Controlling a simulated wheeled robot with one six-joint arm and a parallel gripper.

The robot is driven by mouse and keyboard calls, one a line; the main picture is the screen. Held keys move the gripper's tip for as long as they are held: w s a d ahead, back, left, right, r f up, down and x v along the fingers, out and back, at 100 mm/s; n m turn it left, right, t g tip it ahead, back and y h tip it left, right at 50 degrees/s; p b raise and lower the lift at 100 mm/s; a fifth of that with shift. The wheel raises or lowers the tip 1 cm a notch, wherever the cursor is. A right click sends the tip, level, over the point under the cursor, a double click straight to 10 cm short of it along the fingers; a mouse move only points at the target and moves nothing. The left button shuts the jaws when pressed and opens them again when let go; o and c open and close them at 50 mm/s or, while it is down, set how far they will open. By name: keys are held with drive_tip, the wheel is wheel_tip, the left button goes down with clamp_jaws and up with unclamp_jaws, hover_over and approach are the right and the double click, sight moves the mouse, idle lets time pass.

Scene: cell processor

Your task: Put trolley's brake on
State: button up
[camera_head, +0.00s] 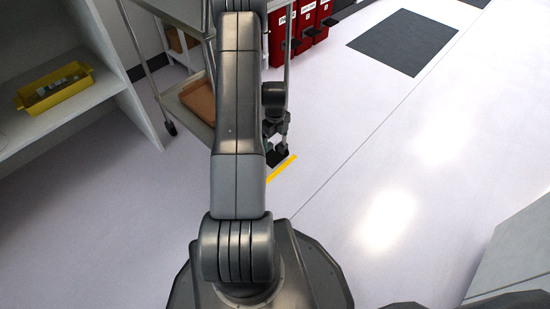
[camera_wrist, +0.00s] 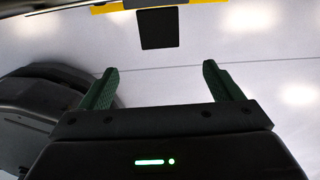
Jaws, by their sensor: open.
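The trolley (camera_head: 183,10) is a metal-framed cart with shelves at the top of the head view, partly hidden behind my arm. A dark caster (camera_head: 169,128) shows at its left corner post. I cannot tell the brake's state.
A brown box (camera_head: 198,101) sits on the trolley's lower shelf. A white shelf unit with a yellow tray (camera_head: 55,87) stands at left. Red bins (camera_head: 306,20) stand behind the trolley, and a grey mat (camera_head: 403,42) lies beyond.

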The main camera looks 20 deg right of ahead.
sight(275, 160)
wheel_tip(275, 160, down, 12)
drive_tip(key=b, duration=0.4)
